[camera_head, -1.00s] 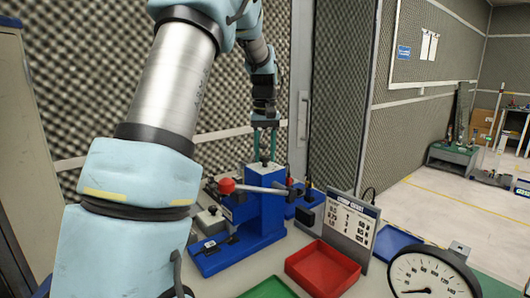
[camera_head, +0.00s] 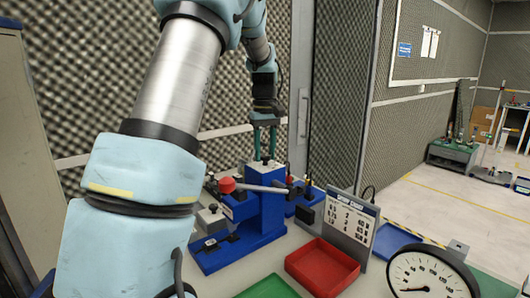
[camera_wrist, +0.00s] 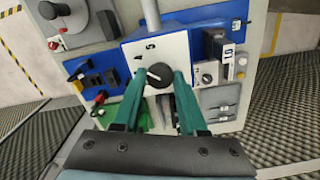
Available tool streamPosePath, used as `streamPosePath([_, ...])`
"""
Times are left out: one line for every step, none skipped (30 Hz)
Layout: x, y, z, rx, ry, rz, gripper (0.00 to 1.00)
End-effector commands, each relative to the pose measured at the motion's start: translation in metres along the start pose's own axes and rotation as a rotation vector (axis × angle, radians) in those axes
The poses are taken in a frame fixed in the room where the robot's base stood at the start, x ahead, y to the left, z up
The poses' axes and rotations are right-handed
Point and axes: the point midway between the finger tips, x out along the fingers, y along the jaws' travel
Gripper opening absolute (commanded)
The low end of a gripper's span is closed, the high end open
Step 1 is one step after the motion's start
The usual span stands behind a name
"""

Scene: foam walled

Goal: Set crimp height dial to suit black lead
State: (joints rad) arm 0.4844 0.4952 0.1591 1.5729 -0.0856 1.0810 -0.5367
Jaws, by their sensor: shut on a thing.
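The crimp height dial is a black knob (camera_wrist: 159,75) with a white pointer mark, on a white plate (camera_wrist: 173,48) with printed digits. In the wrist view the pointer mark lies toward the left of the knob. My gripper (camera_wrist: 160,88) is shut on the knob, one green finger on each side. In the head view my gripper (camera_head: 264,155) points straight down onto the top of the blue crimp press (camera_head: 262,215). A chart card (camera_head: 350,222) with rows of numbers stands right of the press; its text is too small to read surely. I cannot make out a black lead for certain.
A lever with a red knob (camera_head: 227,185) crosses the press. A red tray (camera_head: 322,267), a green tray (camera_head: 268,288) and a round gauge (camera_head: 428,275) stand toward the front. A foam wall (camera_head: 90,75) rises close behind the bench. Open floor lies at the right.

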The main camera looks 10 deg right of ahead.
Motion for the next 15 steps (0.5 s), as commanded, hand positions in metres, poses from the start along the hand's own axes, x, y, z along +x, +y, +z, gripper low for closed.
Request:
streamPosePath([-0.0010,0.0002,-0.0013,0.000,0.004,0.002,0.00])
streamPosePath([-0.0010,0.0001,-0.0013,0.000,0.004,0.002,0.45])
streamPosePath([-0.0010,0.0001,-0.0012,0.000,0.004,0.002,0.49])
streamPosePath([-0.0009,0.0001,-0.0011,0.000,0.004,0.002,0.53])
streamPosePath([-0.0008,0.0001,-0.0010,0.000,0.003,0.002,0.56])
streamPosePath([-0.0008,0.0001,-0.0009,0.000,0.003,0.001,0.60])
streamPosePath([-0.0007,0.0001,-0.0008,0.000,0.003,0.001,0.64])
streamPosePath([-0.0006,0.0000,-0.0007,0.000,0.003,0.001,0.67])
streamPosePath([-0.0005,0.0001,-0.0007,0.001,0.002,0.001,0.71])
streamPosePath([-0.0005,0.0001,-0.0006,0.001,0.002,0.001,0.71])
streamPosePath([-0.0004,0.0001,-0.0005,0.001,0.002,0.001,0.71])
streamPosePath([-0.0004,0.0000,-0.0005,0.001,0.002,0.001,0.71])
streamPosePath([-0.0003,0.0000,-0.0004,0.001,0.002,0.001,0.71])
streamPosePath([-0.0003,0.0000,-0.0004,0.001,0.001,0.001,0.71])
streamPosePath([-0.0003,0.0000,-0.0004,0.001,0.001,0.001,0.71])
